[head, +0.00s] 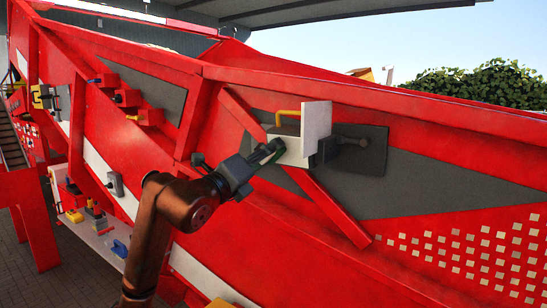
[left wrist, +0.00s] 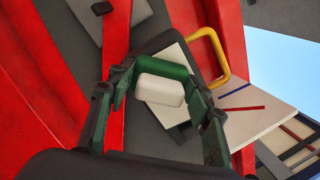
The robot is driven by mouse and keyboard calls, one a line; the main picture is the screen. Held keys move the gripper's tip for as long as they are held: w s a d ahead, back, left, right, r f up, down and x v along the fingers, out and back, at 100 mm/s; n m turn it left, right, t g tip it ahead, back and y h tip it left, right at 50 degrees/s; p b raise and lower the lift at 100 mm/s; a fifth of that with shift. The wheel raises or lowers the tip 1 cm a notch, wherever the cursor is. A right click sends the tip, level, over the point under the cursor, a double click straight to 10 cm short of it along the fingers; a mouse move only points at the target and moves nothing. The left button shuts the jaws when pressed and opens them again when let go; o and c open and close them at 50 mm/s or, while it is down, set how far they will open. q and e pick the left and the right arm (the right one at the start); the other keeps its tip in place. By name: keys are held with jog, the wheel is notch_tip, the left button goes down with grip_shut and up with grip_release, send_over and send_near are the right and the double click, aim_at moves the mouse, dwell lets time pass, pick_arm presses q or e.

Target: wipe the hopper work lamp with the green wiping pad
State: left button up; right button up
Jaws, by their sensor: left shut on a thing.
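My left gripper (head: 264,153) reaches in from the lower left and is shut on the green wiping pad (head: 277,153). In the left wrist view the pad (left wrist: 172,65), with a rounded white part on its near side, sits between the fingers. Just past it is a white boxy fixture (head: 292,153) with an upright white panel and a yellow handle (head: 288,114); this seems to be the hopper work lamp, though I cannot be sure. The pad's end is at the fixture's left side; I cannot tell whether they touch. My right gripper is not in view.
A dark grey plate (head: 370,152) with a dark knob stands right of the fixture. Red sloping beams (head: 330,208) surround it. A pale shelf (head: 98,238) with several small coloured items is at the lower left. Open air lies in front of the perforated red panel.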

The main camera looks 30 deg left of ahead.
pick_arm(q)
jog(key=shift+w+a, duration=0.1)
jog(key=shift+a, duration=0.75)
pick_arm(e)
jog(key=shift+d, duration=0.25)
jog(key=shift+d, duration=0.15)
pick_arm(q)
jog(key=shift+s+f+b, duration=0.3)
jog(key=shift+s+b, duration=0.15)
jog(key=shift+s, duration=0.05)
jog(key=b+v, duration=0.2)
jog(key=v, duration=0.2)
jog(key=shift+s+r, duration=0.1)
jog(key=shift+s, duration=0.35)
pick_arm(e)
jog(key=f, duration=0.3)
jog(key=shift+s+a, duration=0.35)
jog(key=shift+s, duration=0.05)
